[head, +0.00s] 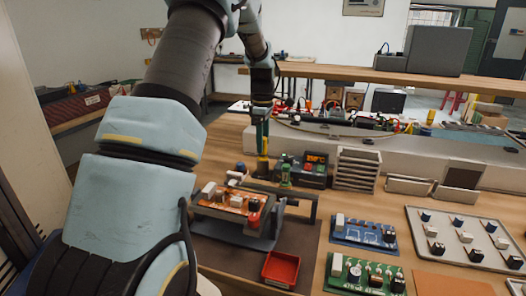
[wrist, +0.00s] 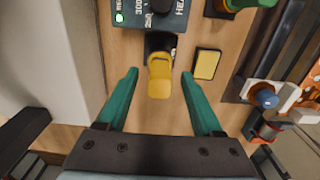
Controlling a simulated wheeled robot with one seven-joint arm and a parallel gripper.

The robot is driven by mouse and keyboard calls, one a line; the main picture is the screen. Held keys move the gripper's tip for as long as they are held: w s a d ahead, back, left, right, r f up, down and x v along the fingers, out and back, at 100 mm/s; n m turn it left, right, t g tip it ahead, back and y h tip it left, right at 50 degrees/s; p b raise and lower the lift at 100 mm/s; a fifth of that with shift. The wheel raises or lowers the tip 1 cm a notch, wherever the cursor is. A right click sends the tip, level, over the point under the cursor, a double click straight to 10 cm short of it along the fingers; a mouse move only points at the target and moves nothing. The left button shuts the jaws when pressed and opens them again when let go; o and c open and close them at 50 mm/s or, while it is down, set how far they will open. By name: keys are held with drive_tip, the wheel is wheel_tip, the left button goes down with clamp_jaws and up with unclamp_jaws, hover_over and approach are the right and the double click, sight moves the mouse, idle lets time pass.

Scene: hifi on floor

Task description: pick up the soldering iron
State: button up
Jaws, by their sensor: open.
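The soldering iron, as far as I can tell, is the yellow handle (wrist: 160,78) standing in a small black holder (wrist: 160,42) in the wrist view. In the wrist view the green fingers of my gripper (wrist: 159,76) are open, one on each side of the handle with a gap to both. Nothing is held. I cannot tell how far the handle reaches in between the fingers. The iron's tip is hidden.
A soldering station with a red display (head: 315,163) stands close by. A yellow pad (wrist: 207,64) lies beside the holder. A board clamp (head: 250,230) stands in front, with a red tray (head: 281,268) near it. Circuit boards (head: 363,232) lie to the right.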

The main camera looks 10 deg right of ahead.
drive_tip(key=shift+f, duration=0.3)
drive_tip(key=shift+c, duration=0.3)
clamp_jaws()
